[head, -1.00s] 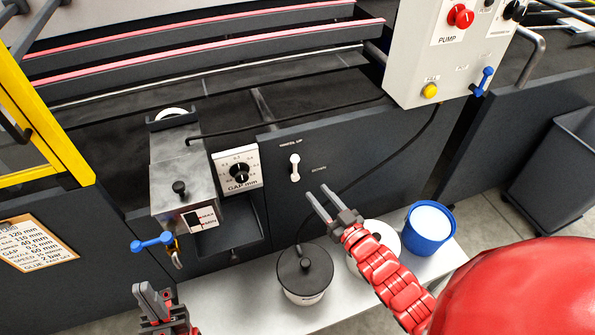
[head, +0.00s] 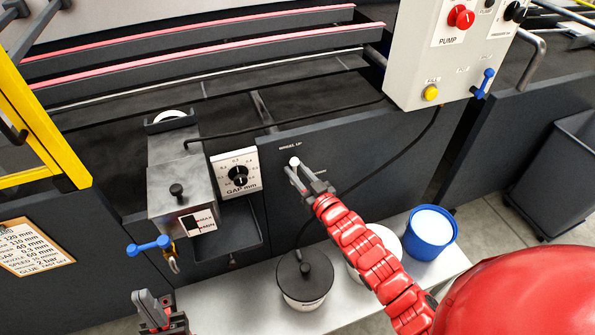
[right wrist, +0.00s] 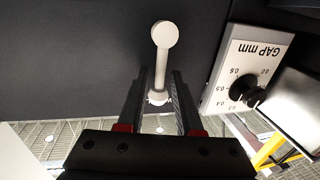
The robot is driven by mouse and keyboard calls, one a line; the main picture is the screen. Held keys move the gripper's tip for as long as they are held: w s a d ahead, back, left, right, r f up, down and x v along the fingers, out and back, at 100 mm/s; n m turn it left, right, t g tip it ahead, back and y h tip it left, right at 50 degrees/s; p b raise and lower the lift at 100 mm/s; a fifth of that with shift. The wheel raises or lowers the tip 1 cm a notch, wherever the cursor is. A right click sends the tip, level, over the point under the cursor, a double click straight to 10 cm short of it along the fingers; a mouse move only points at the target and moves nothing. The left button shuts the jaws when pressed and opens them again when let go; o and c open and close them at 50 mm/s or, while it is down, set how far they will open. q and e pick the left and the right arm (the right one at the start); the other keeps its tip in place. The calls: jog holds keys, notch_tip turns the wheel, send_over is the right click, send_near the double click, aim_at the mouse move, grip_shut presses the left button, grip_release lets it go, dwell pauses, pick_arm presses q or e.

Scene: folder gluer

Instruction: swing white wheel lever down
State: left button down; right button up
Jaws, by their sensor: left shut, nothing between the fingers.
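The white wheel lever (head: 294,161) is on the dark machine panel, under a label reading "WHEEL UP". In the head view, my right gripper's fingers cover most of it. In the right wrist view, the lever (right wrist: 161,55) shows a round knob at one end and a shaft running down to its other end. My right gripper (head: 294,172) is open, with one finger on each side of the shaft near the end away from the knob; gaps show in the wrist view (right wrist: 160,75). My left gripper (head: 146,296) is shut and empty at the lower left, away from the lever.
The gap dial plate (head: 237,172) and metal glue unit (head: 180,180) are left of the lever. A dark-lidded pot (head: 304,275) and a blue tub (head: 431,232) stand on the white shelf below. A control box (head: 440,55) hangs at upper right, with a black cable near my right gripper.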

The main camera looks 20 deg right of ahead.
grip_shut()
dwell(1.2)
